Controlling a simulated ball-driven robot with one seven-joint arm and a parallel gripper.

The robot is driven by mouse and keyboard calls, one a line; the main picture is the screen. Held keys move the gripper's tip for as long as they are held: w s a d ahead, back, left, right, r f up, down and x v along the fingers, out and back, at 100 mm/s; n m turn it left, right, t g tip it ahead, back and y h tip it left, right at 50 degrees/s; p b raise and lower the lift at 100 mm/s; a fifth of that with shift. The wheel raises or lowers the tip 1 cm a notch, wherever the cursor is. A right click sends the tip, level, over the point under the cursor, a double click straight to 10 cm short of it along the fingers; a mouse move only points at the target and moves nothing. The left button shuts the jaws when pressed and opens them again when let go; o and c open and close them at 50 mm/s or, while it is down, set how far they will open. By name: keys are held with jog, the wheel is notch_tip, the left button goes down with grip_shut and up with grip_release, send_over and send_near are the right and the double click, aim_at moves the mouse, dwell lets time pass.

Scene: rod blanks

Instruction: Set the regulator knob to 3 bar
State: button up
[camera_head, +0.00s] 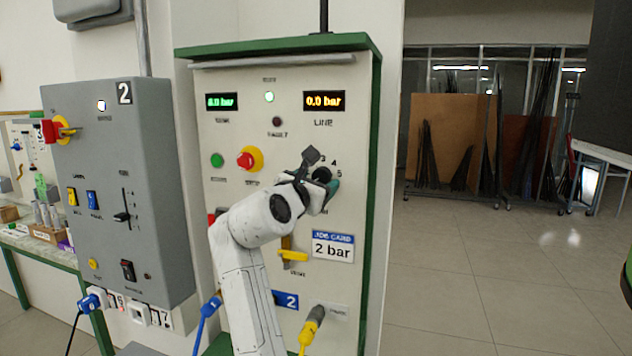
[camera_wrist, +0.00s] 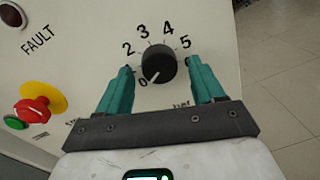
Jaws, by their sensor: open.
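The black regulator knob (camera_wrist: 159,64) sits on the pale panel in the wrist view, with a printed scale around it. Its white pointer mark is turned to the lower left, close to the 0. My gripper (camera_wrist: 161,72) is open, with one teal finger on each side of the knob; I cannot tell whether either touches it. In the head view my gripper (camera_head: 321,177) is at the panel and largely covers the knob. The line display (camera_head: 324,101) reads 0.0 bar. A job card (camera_head: 333,246) on the panel reads 2 bar.
A red emergency button (camera_wrist: 38,108) on a yellow ring is left of the knob. A yellow lever (camera_head: 293,255) and a yellow plug (camera_head: 313,325) are below my gripper. A grey box (camera_head: 118,200) stands to the left; the floor at right is open.

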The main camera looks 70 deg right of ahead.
jog(key=shift+c, duration=0.5)
jog(key=c, duration=1)
jog(key=shift+o, duration=0.2)
